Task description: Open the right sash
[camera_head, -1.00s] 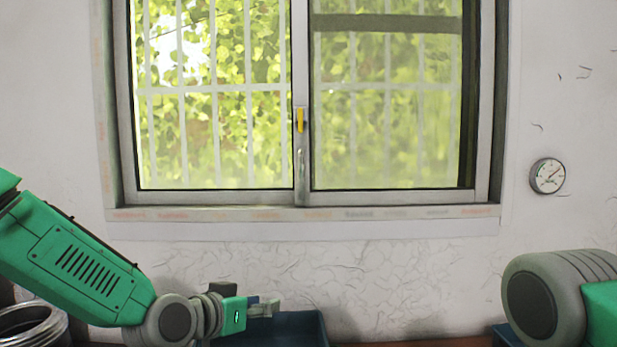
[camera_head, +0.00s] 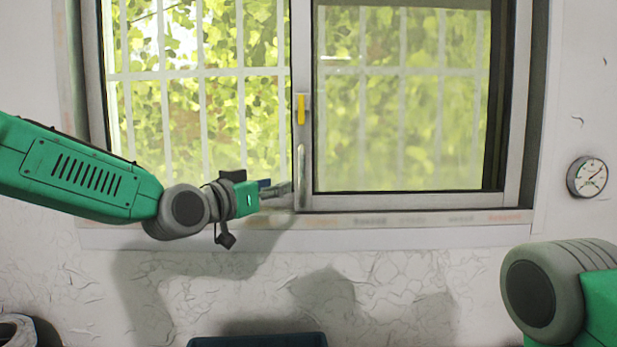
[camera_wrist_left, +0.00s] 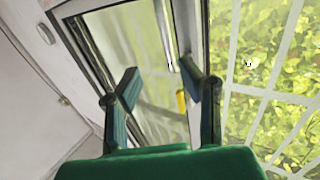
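The right sash (camera_head: 400,130) is a glazed panel on the right half of the window; its left stile stands at the window's middle. The stile carries a yellow latch (camera_head: 301,109) and, below it, a slim silver handle (camera_head: 300,170). My left gripper (camera_head: 283,191) points right, close to the handle's lower part. In the left wrist view its two fingers (camera_wrist_left: 170,84) are spread apart, with nothing seen gripped; the silver handle (camera_wrist_left: 166,35) and yellow latch (camera_wrist_left: 181,100) lie beyond them. Contact with the handle cannot be told. My right gripper is out of view.
The window sill (camera_head: 400,222) runs just below the left gripper. A round gauge (camera_head: 587,177) hangs on the wall to the right. A dark blue bin (camera_head: 258,340) shows at the bottom, and metal rings (camera_head: 15,330) at lower left. Bars cross the window behind the glass.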

